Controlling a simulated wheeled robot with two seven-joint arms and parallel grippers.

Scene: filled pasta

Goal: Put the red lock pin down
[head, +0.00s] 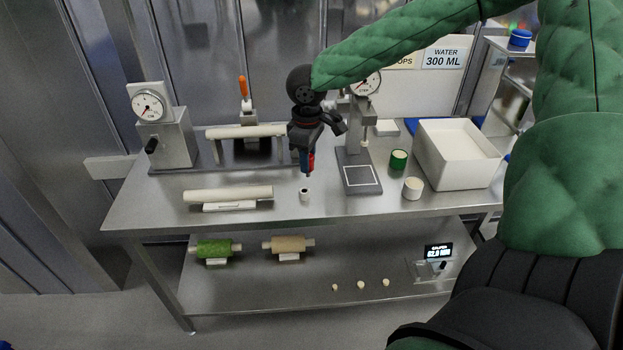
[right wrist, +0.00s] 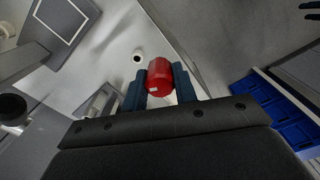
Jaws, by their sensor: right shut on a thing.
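The red lock pin (right wrist: 160,78) is between the two fingers of my right gripper (right wrist: 160,88) in the right wrist view. In the head view my right gripper (head: 308,168) points down over the steel table, and a bit of the red pin (head: 312,161) shows at its fingers. The gripper is shut on the pin and holds it above the table. Below it a small white cup-like holder with a dark hole (head: 305,195) stands on the table, apart from the gripper; a dark-holed round piece also shows in the right wrist view (right wrist: 138,57). My left gripper is not in view.
A white roller on a stand (head: 228,195) lies left of the small holder. A press with a grey base plate (head: 362,178) stands close on the right. Further right are a green-sided cup (head: 398,160), a cream cylinder (head: 413,188) and a white bin (head: 458,172). The front table strip is bare.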

